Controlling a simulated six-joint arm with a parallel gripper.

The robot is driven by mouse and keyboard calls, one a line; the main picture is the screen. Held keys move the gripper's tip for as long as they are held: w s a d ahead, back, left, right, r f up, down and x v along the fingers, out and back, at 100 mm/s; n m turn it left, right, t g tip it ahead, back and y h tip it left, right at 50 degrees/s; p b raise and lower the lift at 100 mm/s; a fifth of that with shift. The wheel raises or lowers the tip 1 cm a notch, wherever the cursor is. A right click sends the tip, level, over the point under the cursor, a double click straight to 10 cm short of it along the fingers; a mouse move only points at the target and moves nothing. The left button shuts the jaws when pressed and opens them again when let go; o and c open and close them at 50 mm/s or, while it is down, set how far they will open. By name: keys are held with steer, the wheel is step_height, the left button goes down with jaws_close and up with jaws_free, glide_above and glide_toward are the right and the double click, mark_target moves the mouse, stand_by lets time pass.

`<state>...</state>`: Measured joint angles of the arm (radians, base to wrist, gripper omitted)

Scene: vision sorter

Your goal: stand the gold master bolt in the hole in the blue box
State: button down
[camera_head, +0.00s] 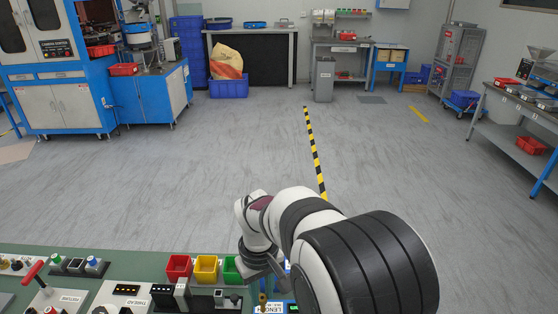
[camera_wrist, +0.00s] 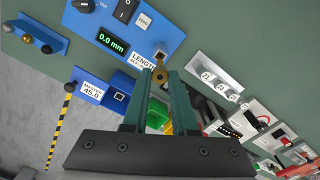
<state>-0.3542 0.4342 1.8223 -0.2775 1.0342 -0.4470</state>
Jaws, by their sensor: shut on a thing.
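The gold bolt (camera_wrist: 160,75) is between the tips of my gripper (camera_wrist: 159,72), which is shut on it. Its round end faces the wrist camera; its far end is hard to make out. In the wrist view a blue box (camera_wrist: 108,87) labelled MASTER 45.0, with a small dark square hole, lies left of the fingers, apart from the bolt. A blue gauge panel (camera_wrist: 168,40) labelled LENGTH, with a display reading 0.0 mm, lies beyond the bolt. In the head view my gripper (camera_head: 264,282) is low over the bench, partly hidden by my arm, with the bolt (camera_head: 262,298) small below it.
Red (camera_head: 178,268), yellow (camera_head: 206,268) and green (camera_head: 231,270) bins stand left of my gripper. A blue rail (camera_wrist: 35,36) with several round pieces is at the upper left in the wrist view. Labelled devices crowd the bench; bare green surface (camera_wrist: 240,40) shows beyond the gauge.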

stand_by(0.3)
steer(key=w+d+r, duration=0.2)
steer(key=w, duration=1.1)
steer(key=shift+w+f, duration=0.2)
steer(key=shift+f, duration=1.15)
steer(key=shift+w+f, duration=0.15)
steer(key=shift+f, duration=1.15)
steer(key=shift+f, duration=1.8)
steer(key=shift+c, duration=1.9)
jaws_free()
steer(key=shift+r, duration=4.05)
